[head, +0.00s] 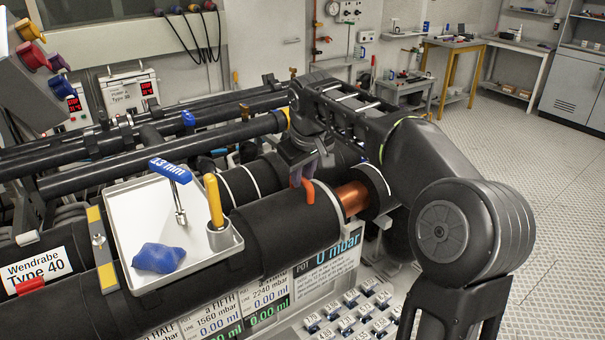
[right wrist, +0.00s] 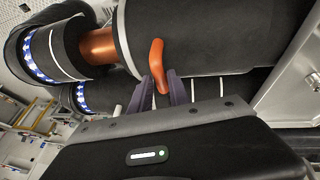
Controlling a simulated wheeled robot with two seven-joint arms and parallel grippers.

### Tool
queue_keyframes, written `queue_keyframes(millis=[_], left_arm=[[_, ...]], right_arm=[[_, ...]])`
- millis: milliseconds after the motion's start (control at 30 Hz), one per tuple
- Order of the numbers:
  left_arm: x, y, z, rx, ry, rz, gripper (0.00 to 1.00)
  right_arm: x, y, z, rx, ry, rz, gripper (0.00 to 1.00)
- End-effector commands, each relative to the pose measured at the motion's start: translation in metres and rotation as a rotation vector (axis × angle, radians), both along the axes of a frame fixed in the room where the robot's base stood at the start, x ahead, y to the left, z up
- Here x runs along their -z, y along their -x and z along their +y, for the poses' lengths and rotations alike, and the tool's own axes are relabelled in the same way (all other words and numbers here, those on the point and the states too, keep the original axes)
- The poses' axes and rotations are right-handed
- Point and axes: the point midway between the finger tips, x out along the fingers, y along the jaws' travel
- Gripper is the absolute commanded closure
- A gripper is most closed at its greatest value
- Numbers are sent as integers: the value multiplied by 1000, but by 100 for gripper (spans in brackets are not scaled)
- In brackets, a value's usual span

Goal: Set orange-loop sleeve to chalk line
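The black foam sleeve (head: 272,222) with the orange loop (head: 308,190) sits around the front pipe. Bare copper pipe (head: 352,197) shows between its right end and another black sleeve (head: 375,188) with a white line around it. In the right wrist view the orange loop (right wrist: 157,62) stands out from the sleeve (right wrist: 215,38), and bare copper (right wrist: 98,47) shows to its left. My right gripper (head: 304,174) has its purple fingers on both sides of the loop and appears shut on it; the fingers (right wrist: 163,92) hide little of it. My left gripper is not in view.
A white tray (head: 122,235) on the pipes holds a blue cloth (head: 159,257), a blue 13 mm tool (head: 171,171) and a yellow-handled tool in a cup (head: 219,238). Dark pipes run behind. A panel with small labelled blocks (head: 350,297) lies in front. Open floor is at right.

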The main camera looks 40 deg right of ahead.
Motion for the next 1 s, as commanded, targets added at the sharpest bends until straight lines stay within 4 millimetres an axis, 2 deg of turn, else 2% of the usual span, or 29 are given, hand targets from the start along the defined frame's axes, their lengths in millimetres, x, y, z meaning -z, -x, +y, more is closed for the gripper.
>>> queue_keyframes(millis=[33, 233, 1000], left_arm=[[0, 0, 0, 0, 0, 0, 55], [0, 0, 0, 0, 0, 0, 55], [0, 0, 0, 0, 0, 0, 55]], right_arm=[[0, 0, 0, 0, 0, 0, 83], [0, 0, 0, 0, 0, 0, 100], [-1, 0, 0, 0, 0, -1, 100]])
